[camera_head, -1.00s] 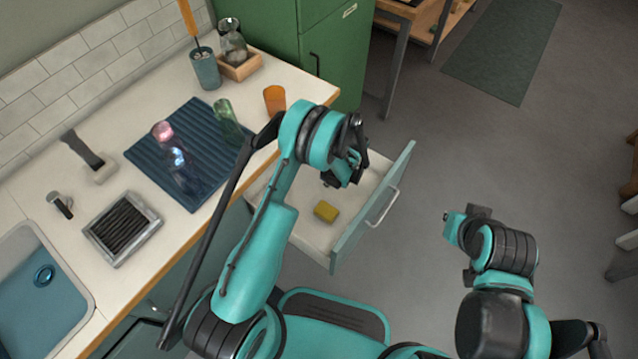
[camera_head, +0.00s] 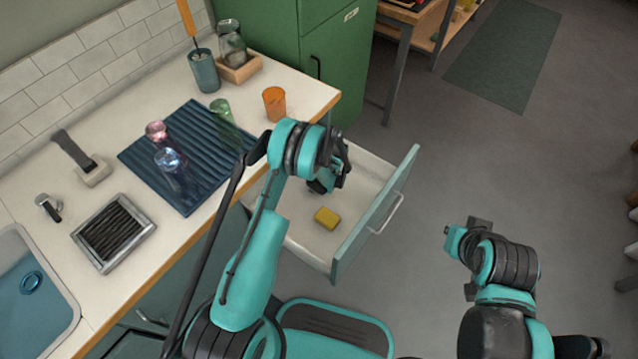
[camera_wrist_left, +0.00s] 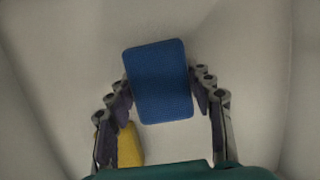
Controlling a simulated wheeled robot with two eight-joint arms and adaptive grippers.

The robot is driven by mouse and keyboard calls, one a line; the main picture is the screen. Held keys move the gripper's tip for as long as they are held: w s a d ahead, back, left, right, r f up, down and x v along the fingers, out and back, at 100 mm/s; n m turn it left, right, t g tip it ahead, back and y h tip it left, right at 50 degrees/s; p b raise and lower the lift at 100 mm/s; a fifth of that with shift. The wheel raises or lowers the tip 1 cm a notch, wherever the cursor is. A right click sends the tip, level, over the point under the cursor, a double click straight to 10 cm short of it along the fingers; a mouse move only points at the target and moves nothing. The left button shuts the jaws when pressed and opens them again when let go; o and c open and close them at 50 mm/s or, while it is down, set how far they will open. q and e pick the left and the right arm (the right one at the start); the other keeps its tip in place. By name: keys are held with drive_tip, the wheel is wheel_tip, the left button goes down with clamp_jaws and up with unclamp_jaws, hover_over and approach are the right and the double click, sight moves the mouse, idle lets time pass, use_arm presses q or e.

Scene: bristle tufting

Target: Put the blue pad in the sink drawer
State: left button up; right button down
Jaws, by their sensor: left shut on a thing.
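The blue pad (camera_wrist_left: 158,80) is between the two fingers of my left gripper (camera_wrist_left: 161,92), which is shut on it. The pad is over the pale floor of the open drawer (camera_head: 302,233); I cannot tell whether it touches the floor. In the head view my left gripper (camera_head: 325,183) reaches down into the drawer, and the pad is hidden there. A yellow sponge (camera_head: 327,218) lies in the drawer, and it also shows in the left wrist view (camera_wrist_left: 129,146) beside the left finger. My right gripper (camera_head: 460,240) is over the floor at the right; its jaws are unclear.
The drawer front (camera_head: 375,215) stands pulled out from the counter. On the counter are a ribbed blue mat (camera_head: 195,135) with glasses, an orange cup (camera_head: 274,104), a grey tray (camera_head: 112,232) and the sink (camera_head: 35,295).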

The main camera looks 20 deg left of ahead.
use_arm(q)
drive_tip(key=shift+f, duration=0.1)
drive_tip(key=shift+f, duration=0.5)
drive_tip(key=o, duration=1.6)
drive_tip(key=shift+c, duration=0.2)
